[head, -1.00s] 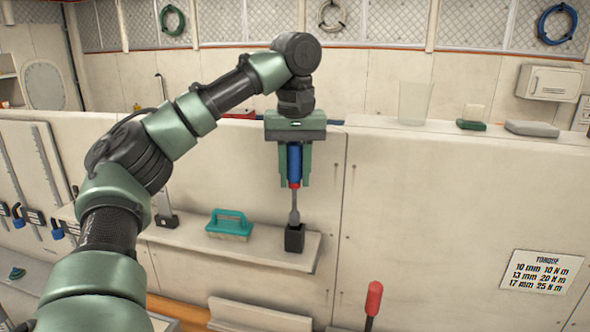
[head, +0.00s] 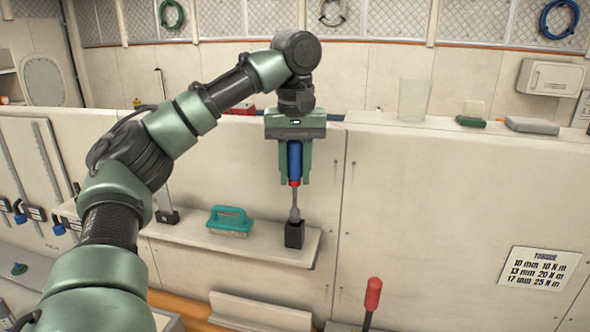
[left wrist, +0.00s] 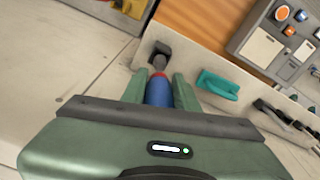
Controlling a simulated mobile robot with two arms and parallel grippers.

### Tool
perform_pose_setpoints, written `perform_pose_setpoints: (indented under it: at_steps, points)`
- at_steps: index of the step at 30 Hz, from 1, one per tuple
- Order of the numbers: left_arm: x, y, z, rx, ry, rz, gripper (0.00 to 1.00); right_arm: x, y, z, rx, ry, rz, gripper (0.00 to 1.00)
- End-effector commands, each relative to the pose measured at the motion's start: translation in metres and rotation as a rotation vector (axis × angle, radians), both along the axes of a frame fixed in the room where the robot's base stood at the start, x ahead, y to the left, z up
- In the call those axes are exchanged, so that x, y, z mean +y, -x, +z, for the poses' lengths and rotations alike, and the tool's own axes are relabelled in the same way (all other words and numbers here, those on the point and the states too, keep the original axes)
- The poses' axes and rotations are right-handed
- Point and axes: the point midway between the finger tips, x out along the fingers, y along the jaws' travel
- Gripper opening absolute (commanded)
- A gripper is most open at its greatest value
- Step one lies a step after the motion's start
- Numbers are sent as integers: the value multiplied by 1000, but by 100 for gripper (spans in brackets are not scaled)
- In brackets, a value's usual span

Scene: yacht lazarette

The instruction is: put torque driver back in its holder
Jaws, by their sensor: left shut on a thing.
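The torque driver (head: 294,163) has a blue handle, a red collar and a grey shaft. My left gripper (head: 295,178) is shut on its handle and holds it upright, shaft down. A small black block-shaped holder (head: 294,235) stands near the right end of a shelf. The driver's lower end meets the top of the holder; how deep it sits I cannot tell. In the left wrist view the blue handle (left wrist: 158,92) is between the fingers, and the shaft points to the dark holder (left wrist: 160,52). My right gripper is not in view.
The shelf (head: 200,236) also bears a teal-handled brush (head: 230,221) left of the holder. A clear cup (head: 414,100) and a green-and-white block stand on the ledge above. A red-handled tool (head: 372,296) stands at the lower right. A torque sign (head: 540,269) is on the panel.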

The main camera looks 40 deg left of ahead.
Motion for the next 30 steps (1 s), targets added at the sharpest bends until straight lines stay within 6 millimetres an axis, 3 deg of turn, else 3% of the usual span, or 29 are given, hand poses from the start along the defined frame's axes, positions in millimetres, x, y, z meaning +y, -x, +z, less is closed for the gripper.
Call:
perform_pose_setpoints:
  at_steps: [30]
  points:
    - [0,0,0,-1,1,0,0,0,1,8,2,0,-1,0]
